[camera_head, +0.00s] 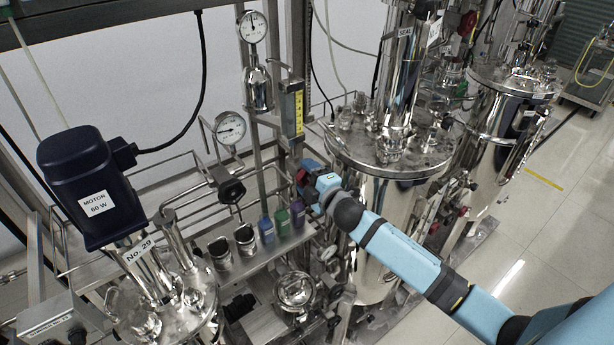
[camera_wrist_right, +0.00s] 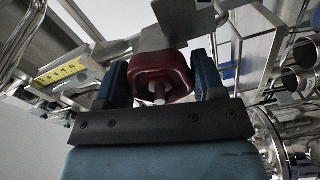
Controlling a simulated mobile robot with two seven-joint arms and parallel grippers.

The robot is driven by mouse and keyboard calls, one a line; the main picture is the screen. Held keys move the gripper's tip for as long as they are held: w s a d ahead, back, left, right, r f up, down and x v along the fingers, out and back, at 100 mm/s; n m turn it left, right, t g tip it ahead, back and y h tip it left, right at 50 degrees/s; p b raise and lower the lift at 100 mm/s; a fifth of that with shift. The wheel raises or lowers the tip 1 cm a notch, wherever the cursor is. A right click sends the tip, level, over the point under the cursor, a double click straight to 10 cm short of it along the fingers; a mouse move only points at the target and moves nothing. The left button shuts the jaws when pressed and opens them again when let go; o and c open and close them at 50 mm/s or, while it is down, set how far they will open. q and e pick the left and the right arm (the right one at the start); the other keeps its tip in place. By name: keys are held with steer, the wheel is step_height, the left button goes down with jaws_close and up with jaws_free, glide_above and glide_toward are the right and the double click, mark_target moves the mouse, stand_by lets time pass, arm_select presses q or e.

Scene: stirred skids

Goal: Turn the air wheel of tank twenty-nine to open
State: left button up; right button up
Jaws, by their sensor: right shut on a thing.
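The tank labelled No. 29 (camera_head: 139,250) stands at the lower left in the head view, under a dark motor. My right gripper (camera_head: 307,180) is at the rack, just below the yellow-scaled flow meter (camera_head: 298,112). In the right wrist view, the dark red wheel (camera_wrist_right: 160,76) sits between the two blue fingers of my right gripper (camera_wrist_right: 162,82), which is shut on it. A pale stem end shows at the wheel's middle. In the head view the gripper mostly hides the wheel. My left gripper is not in view.
Two dial gauges (camera_head: 230,127) and a black round knob (camera_head: 231,190) are left of my right gripper. A large steel tank (camera_head: 385,200) stands close on the right. Open floor lies at the far right.

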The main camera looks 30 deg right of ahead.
steer(key=o, duration=0.9)
steer(key=s+d+b, duration=0.2)
steer(key=s+b, duration=0.1)
steer(key=s, duration=1)
steer(key=shift+s, duration=0.35)
steer(key=shift+a+f, duration=0.1)
steer(key=s+a+f+m+g, duration=0.3)
steer(key=s+a+f+m, duration=0.3)
steer(key=s+f, duration=0.3)
steer(key=s+a+f+m+g, duration=0.3)
steer(key=s+a+f+m, duration=0.4)
steer(key=f, duration=0.7)
steer(key=shift+s+a+m+g+y, duration=0.25)
steer(key=shift+s+m+g, duration=0.2)
steer(key=shift+s, duration=0.5)
